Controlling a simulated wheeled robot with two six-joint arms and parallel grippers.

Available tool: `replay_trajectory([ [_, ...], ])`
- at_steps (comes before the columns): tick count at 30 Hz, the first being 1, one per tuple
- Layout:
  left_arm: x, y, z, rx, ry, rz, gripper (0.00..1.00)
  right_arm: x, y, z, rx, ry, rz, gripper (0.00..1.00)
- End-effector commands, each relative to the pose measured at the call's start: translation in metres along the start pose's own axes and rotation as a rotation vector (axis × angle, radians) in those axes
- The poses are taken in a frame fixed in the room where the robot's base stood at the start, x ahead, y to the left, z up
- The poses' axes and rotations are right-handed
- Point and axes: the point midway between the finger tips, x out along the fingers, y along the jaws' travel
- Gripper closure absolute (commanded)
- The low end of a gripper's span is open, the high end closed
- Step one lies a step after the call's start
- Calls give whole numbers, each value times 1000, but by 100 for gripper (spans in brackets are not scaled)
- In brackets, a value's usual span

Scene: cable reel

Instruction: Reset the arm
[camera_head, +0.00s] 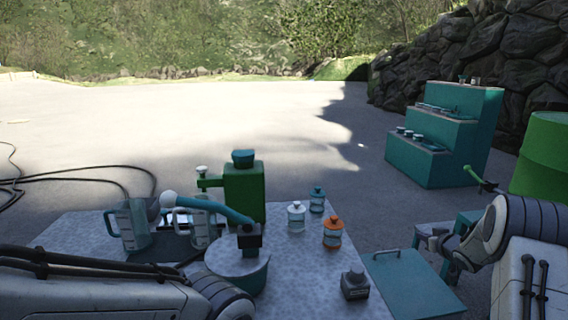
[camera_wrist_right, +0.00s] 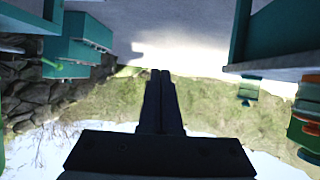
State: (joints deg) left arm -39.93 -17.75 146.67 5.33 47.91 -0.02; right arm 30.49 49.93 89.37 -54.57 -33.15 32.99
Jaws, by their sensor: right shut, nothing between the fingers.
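My right arm comes in from the right in the head view. My left arm crosses the lower left of the head view, in front of the table. Its wrist ends near the round grey-topped stand, and its gripper does not show.
The speckled table (camera_head: 290,285) holds a green machine (camera_head: 244,190), clear mugs (camera_head: 131,228), small jars (camera_head: 332,232), a blue crank handle (camera_head: 215,208) and a dark block (camera_head: 355,283). A teal board (camera_head: 408,280) lies right. A stepped teal shelf (camera_head: 440,140) and green barrel (camera_head: 545,155) stand beyond.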

Motion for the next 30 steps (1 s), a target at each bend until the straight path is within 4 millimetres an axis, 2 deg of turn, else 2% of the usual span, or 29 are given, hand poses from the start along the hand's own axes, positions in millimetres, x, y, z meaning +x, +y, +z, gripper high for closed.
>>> replay_trajectory([
  [1, 0, 0, 0, 0, 0, 0, 50, -6, -12, -6, 0, -21, 13, 100],
  [5, 0, 0, 0, 0, 0, 0, 50, -26, -40, -8, 6, -100, 54, 100],
  [8, 0, 0, 0, 0, 0, 0, 50, -54, -73, -2, 13, -195, 84, 100],
  [10, 0, 0, 0, 0, 0, 0, 50, -84, -103, 8, 16, -289, 96, 100],
  [12, 0, 0, 0, 0, 0, 0, 50, -123, -137, 27, 21, -400, 97, 100],
  [15, 0, 0, 0, 0, 0, 0, 50, -177, -176, 58, 26, -549, 79, 100],
  [18, 0, 0, 0, 0, 0, 0, 50, -228, -208, 88, 29, -678, 50, 100],
  [24, 0, 0, 0, 0, 0, 0, 50, -323, -259, 144, 31, -898, -41, 100],
  [27, 31, -2, 2, 0, 0, 0, 50, -328, -298, 164, -67, -923, -132, 100],
  [30, 46, -3, 3, 0, -1, 0, 50, -343, -326, 176, -149, -949, -204, 100],
])
